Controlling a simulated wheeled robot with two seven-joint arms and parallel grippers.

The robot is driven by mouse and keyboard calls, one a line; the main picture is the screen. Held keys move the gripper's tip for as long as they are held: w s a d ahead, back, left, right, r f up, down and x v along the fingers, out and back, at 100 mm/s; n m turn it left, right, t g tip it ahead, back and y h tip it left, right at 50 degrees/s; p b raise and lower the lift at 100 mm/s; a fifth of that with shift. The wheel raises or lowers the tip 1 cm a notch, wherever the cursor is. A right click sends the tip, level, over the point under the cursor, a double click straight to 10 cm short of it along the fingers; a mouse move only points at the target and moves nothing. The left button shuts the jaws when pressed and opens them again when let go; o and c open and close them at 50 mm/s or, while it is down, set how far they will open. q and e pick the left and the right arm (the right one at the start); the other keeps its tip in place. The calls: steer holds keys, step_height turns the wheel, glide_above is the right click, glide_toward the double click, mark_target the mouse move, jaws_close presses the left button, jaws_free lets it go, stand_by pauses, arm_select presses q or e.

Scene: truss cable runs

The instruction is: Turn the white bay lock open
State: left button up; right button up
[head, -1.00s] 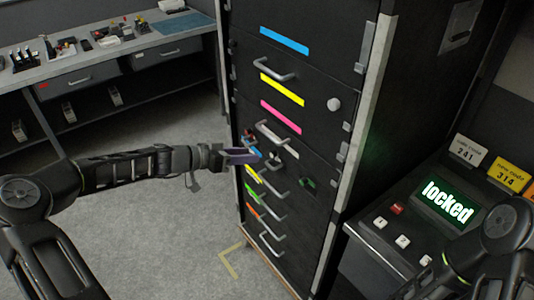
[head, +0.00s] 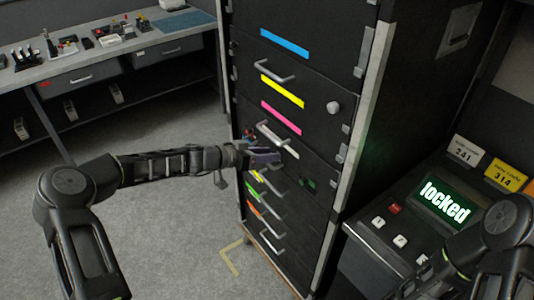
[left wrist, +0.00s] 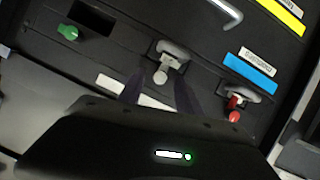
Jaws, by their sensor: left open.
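The white bay lock is a pale knob (left wrist: 163,73) on a grey mount in the left wrist view, near a white strip (left wrist: 110,86). My left gripper (left wrist: 160,82) is open, with one dark finger on each side of the knob. I cannot tell whether the fingers touch it. In the head view my left gripper (head: 268,158) is at the front of the black cabinet (head: 310,75), below the white strip (head: 285,143), and hides the knob. My right gripper is out of view.
A red knob (left wrist: 234,110) and a green knob (left wrist: 68,32) sit either side of the pale one. Drawer handles (head: 275,71) stick out of the cabinet. A console screen (head: 445,201) reads "locked". A bench (head: 110,55) stands at the back left.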

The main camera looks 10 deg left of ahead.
arm_select(q)
steer(key=shift+c, duration=0.2)
jaws_close()
stand_by(0.5)
